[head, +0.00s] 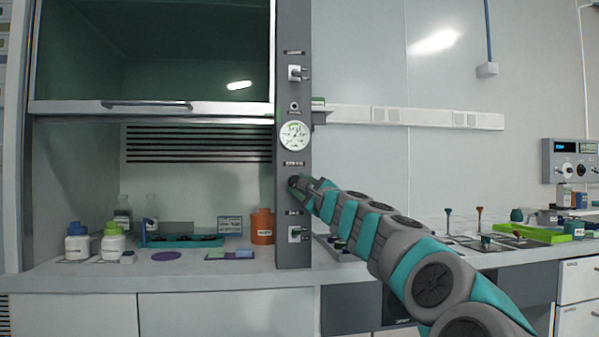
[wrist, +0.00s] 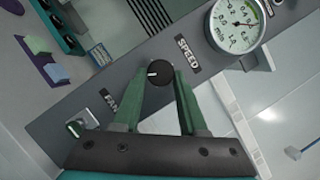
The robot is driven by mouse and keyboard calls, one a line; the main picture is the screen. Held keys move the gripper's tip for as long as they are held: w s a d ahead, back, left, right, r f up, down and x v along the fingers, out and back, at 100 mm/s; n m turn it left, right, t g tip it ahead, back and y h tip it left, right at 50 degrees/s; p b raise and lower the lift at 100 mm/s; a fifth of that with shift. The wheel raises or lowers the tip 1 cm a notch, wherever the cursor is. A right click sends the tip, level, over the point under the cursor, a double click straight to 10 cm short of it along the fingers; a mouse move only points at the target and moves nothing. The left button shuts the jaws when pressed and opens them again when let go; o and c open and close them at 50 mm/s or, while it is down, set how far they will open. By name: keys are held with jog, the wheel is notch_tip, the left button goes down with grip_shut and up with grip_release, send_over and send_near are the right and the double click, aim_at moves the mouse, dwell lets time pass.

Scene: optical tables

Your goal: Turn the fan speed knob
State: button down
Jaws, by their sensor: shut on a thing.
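The fan speed knob (wrist: 159,73) is a round black knob with a white pointer mark. It sits on the grey control post (head: 293,220) of the fume hood, beside the "SPEED" label in the wrist view. My gripper (wrist: 160,82) has its two green fingers on either side of the knob and is shut on it. In the head view, my gripper (head: 303,184) reaches the post below the dial gauge, and the arm comes in from the lower right. The knob is mostly hidden there by the gripper. The pointer mark shows on the knob's left side in the wrist view.
A round dial gauge (head: 294,136) sits above the knob; switches (head: 296,73) and (head: 297,234) are higher and lower on the post. An orange bottle (head: 262,227) stands just left of the post. The raised hood sash (head: 150,107) is further left.

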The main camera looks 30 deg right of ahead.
jog(key=shift+r+n+g+y+p, duration=0.15)
jog(key=shift+n+g+y+p, duration=0.2)
jog(key=shift+n+p, duration=0.75)
jog(key=shift+r+n+g+y+p, duration=0.1)
jog(key=shift+n+g+y+p, duration=0.25)
jog(key=shift+n+p, duration=0.7)
jog(key=shift+n, duration=0.35)
jog(key=shift+c, duration=2.2)
grip_release()
jog(key=s+b, duration=0.1)
jog(key=s, duration=0.6)
jog(key=shift+s+d+f, duration=0.4)
jog(key=shift+d, duration=0.05)
